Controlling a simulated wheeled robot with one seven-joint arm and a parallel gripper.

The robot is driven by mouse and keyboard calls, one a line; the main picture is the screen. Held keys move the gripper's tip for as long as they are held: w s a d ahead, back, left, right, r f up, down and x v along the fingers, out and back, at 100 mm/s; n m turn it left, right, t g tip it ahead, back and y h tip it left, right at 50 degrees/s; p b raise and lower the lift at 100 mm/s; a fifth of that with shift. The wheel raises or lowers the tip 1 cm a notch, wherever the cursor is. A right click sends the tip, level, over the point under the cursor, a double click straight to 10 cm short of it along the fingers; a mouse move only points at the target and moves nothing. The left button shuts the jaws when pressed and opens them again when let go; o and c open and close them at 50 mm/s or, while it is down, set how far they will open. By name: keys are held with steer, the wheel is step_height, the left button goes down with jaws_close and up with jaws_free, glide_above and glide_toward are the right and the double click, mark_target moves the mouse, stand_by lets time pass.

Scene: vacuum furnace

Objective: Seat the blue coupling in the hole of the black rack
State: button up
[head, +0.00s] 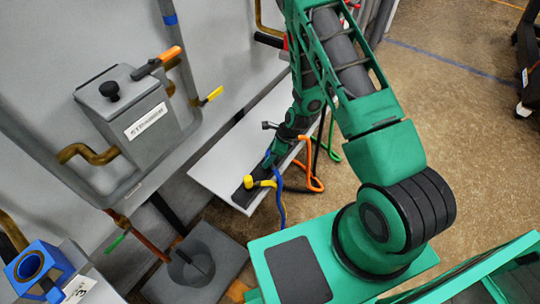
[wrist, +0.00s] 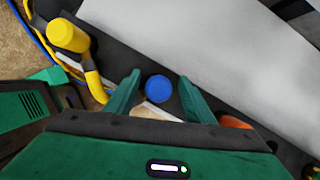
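The blue coupling (wrist: 158,88) shows end-on as a round blue cap in the wrist view. It lies between the two fingers of my gripper (wrist: 159,80), with a visible gap on each side. My gripper is open; I cannot tell how far the fingertips reach down beside the coupling. The black rack (wrist: 112,48) is the dark strip along the edge of the pale table. In the head view, my gripper (head: 268,161) is low over the black rack (head: 241,197). The arm hides much of the rack there, and I cannot make out its holes.
A yellow coupling (wrist: 70,36) with a bent yellow hose stands at the rack's left part. Orange (head: 313,184), blue (head: 281,205) and green hoses hang by the table edge. The white tabletop (head: 222,165) looks clear. A grey strainer box (head: 128,108) is on the wall panel.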

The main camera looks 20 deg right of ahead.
steer(key=shift+r, duration=0.2)
steer(key=v, duration=1)
steer(key=shift+r, duration=0.2)
steer(key=shift+d, duration=0.1)
